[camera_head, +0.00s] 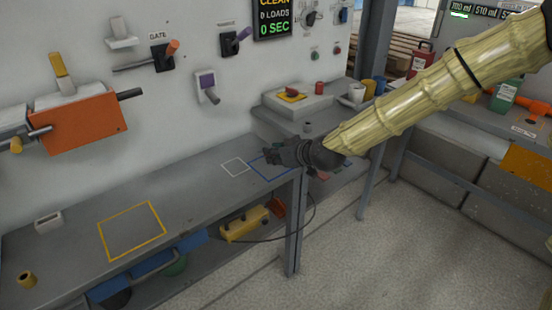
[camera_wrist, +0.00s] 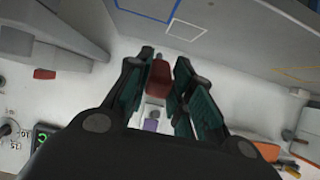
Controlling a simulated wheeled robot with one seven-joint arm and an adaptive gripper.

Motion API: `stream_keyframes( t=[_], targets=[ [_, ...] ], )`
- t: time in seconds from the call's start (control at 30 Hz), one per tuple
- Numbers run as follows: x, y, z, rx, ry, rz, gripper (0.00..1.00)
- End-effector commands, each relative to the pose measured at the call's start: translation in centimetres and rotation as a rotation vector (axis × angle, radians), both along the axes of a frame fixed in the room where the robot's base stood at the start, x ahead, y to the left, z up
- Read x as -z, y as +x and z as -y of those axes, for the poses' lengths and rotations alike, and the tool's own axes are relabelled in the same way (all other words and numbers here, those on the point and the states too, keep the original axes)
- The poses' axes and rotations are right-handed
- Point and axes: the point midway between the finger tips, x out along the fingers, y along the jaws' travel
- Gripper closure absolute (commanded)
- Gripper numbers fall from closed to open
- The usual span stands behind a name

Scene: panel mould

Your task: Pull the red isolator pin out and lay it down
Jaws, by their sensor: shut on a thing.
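My gripper (camera_head: 270,154) hangs over the right end of the grey bench, by the blue outlined square (camera_head: 262,172). In the wrist view my gripper (camera_wrist: 164,62) is closed around a red block-like handle with a short grey end, which I take to be the red isolator pin (camera_wrist: 159,76). The pin lies between the two fingers and appears clear of the wall and bench. In the head view the pin cannot be made out behind the dark fingers.
A white outlined square (camera_head: 235,167) and a yellow one (camera_head: 131,230) mark bare bench top. A console with a red button (camera_head: 291,93) and a red cylinder (camera_head: 319,88) stands behind my gripper.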

Motion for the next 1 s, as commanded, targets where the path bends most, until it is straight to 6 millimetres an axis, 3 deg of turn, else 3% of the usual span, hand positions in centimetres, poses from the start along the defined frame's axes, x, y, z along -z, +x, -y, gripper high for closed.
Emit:
stream_keyframes(
  t=[0.43,1.0],
  targets=[
    [-0.4,1.0,0.1,0.003,0.040,0.056,1.00],
    [4.3,1.0,0.1,0.004,0.041,0.056,1.00]
  ],
)
